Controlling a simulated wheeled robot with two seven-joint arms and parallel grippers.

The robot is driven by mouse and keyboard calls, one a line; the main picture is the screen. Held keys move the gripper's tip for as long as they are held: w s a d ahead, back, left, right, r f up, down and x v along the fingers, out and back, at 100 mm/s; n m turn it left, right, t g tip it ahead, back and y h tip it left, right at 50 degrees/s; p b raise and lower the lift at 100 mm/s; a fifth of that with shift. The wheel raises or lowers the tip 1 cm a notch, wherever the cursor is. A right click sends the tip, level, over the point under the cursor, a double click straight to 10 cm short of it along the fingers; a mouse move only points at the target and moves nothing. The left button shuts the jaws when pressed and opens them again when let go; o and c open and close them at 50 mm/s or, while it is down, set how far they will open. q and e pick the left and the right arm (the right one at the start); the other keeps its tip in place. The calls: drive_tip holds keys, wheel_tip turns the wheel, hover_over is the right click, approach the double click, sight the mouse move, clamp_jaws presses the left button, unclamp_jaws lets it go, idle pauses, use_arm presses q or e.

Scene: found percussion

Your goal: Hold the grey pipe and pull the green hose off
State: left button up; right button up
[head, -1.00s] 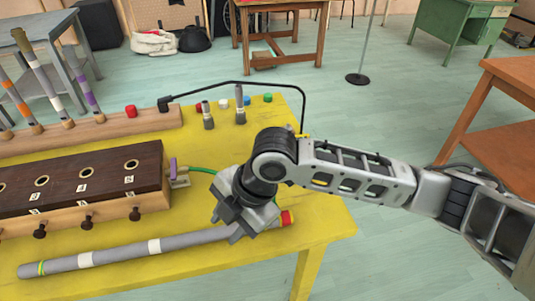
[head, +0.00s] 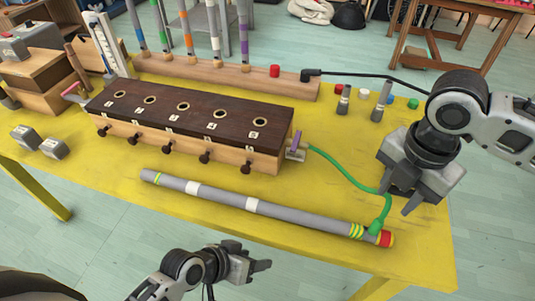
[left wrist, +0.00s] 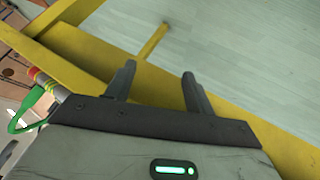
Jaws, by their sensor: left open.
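The grey pipe (head: 300,217) lies along the front of the yellow table, with white bands and a red right end (head: 386,239). The green hose (head: 350,178) runs from a small block at the wooden box to a fitting (head: 376,228) at the pipe's yellow-green bands, still joined there. My right gripper (head: 398,200) appears open, just above and right of that fitting, beside the hose. My left gripper (head: 262,262) is open and empty in front of the table, below the pipe. In the left wrist view its fingers (left wrist: 157,78) are apart; the pipe's red end (left wrist: 33,73) and hose (left wrist: 20,122) show at left.
The dark-topped wooden box (head: 190,115) with holes and knobs stands behind the pipe. A wooden rail (head: 200,75) with upright tubes is further back. Coloured caps and short grey tubes (head: 343,103) stand back right. Two grey blocks (head: 40,142) lie at the left.

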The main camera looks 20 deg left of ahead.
use_arm(q)
drive_tip(key=s+d+r+m+g+h, duration=0.1)
drive_tip(key=s+d+r+g+h, duration=0.1)
drive_tip(key=d+g+h, duration=0.55)
wheel_tip(320, 180, up, 22)
drive_tip(key=m+t+y, duration=0.1)
drive_tip(key=m+y, duration=1.2)
drive_tip(key=m, duration=0.3)
hover_over(265, 204)
wheel_tip(265, 204, down, 15)
drive_tip(key=shift+r, duration=0.15)
drive_tip(key=shift+c, duration=0.3)
drive_tip(key=c, duration=1.1)
